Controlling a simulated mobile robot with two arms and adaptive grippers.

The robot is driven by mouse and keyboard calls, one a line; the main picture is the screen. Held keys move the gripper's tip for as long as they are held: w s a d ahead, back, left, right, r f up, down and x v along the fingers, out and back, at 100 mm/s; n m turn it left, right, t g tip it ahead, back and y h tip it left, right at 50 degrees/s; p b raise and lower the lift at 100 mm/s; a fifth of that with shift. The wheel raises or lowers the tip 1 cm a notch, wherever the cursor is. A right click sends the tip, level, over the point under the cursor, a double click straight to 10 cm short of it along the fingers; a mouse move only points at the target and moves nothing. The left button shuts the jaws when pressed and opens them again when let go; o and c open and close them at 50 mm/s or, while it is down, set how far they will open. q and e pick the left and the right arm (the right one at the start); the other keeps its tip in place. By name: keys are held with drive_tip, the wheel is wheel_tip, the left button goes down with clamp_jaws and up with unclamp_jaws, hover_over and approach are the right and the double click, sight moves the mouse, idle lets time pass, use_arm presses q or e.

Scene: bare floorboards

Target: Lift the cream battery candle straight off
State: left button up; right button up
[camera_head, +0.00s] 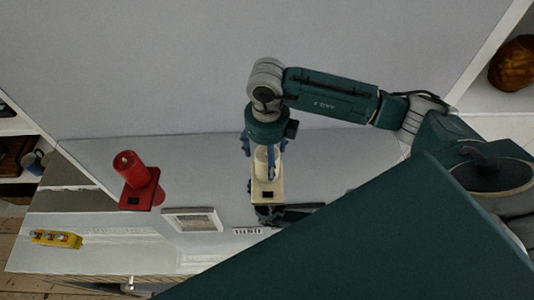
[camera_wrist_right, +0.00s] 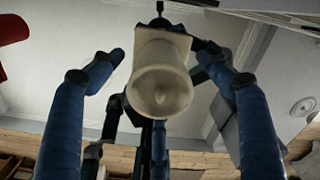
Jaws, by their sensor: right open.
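The cream battery candle (camera_head: 261,160) stands at the centre of the head view, with a cream square plate (camera_head: 268,194) at its near end. My right gripper (camera_head: 264,152) comes down on it from behind, its blue fingers apart on either side of the candle. In the right wrist view the candle (camera_wrist_right: 160,85) sits between the spread fingers of this gripper (camera_wrist_right: 160,58), with gaps at both sides, so it is open. The candle's far side and any contact deep between the fingers are hidden. My left gripper does not show clearly in either view.
A red candle (camera_head: 132,168) on a red plate stands to the left. A white framed piece (camera_head: 193,220), a small lettered label (camera_head: 247,231) and a yellow object (camera_head: 56,239) lie nearer. Dark parts (camera_head: 290,213) sit close by the cream plate. A pale wall rises behind.

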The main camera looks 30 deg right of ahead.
drive_tip(key=shift+c, duration=0.8)
drive_tip(key=c, duration=1.3)
drive_tip(key=shift+o, duration=0.2)
drive_tip(key=shift+r, duration=0.1)
drive_tip(key=shift+r, duration=0.1)
drive_tip(key=shift+r+p, duration=0.5)
drive_tip(key=shift+r, duration=0.25)
drive_tip(key=shift+r, duration=0.2)
drive_tip(key=shift+r+p, duration=1.7)
drive_tip(key=shift+r, duration=1)
